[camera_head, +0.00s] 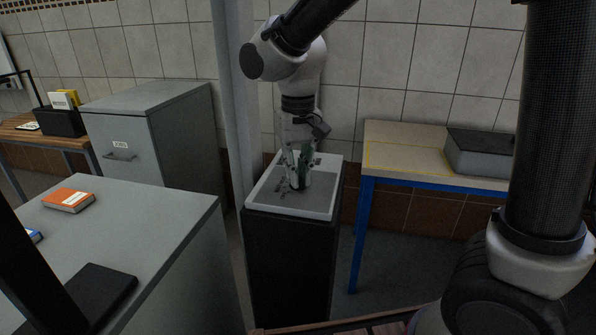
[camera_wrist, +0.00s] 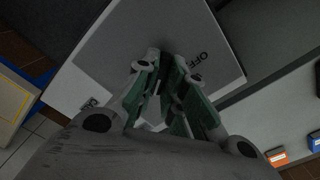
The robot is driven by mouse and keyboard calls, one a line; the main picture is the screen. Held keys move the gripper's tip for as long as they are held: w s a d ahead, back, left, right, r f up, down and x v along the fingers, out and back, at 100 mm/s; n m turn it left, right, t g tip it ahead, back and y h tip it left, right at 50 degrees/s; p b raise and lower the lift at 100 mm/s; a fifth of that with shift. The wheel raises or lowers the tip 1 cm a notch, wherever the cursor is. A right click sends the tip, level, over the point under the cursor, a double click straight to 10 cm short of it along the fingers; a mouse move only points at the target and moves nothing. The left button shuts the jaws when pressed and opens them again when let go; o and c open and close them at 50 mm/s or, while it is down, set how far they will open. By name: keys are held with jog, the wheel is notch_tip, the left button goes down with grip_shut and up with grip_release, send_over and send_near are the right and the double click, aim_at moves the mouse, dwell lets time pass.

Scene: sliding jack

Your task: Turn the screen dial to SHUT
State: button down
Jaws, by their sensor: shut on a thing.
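A dark pedestal (camera_head: 290,262) stands in the middle of the head view, with a white-rimmed grey panel (camera_head: 316,204) on top. My gripper (camera_head: 299,183) points down onto this panel. In the wrist view my gripper (camera_wrist: 165,68) has its green-padded fingers drawn in on the dial, which they almost wholly hide. The panel's grey face (camera_wrist: 118,48) carries a label reading like OFF (camera_wrist: 200,59) to the right of the fingers. Another label (camera_wrist: 88,105) at lower left is too small to read. The dial's pointer direction and the word SHUT cannot be made out.
A grey cabinet (camera_head: 150,130) and a grey-topped counter (camera_head: 150,225) with an orange book (camera_head: 68,200) stand left. A blue-legged table (camera_head: 400,160) with a grey box (camera_head: 480,152) stands right. A pale post (camera_head: 232,100) rises just behind and left of the pedestal.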

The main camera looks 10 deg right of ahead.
jog(key=shift+m, duration=0.4)
jog(key=c, duration=1.5)
grip_release()
jog(key=shift+r, duration=0.15)
notch_tip(320, 180, up, 12)
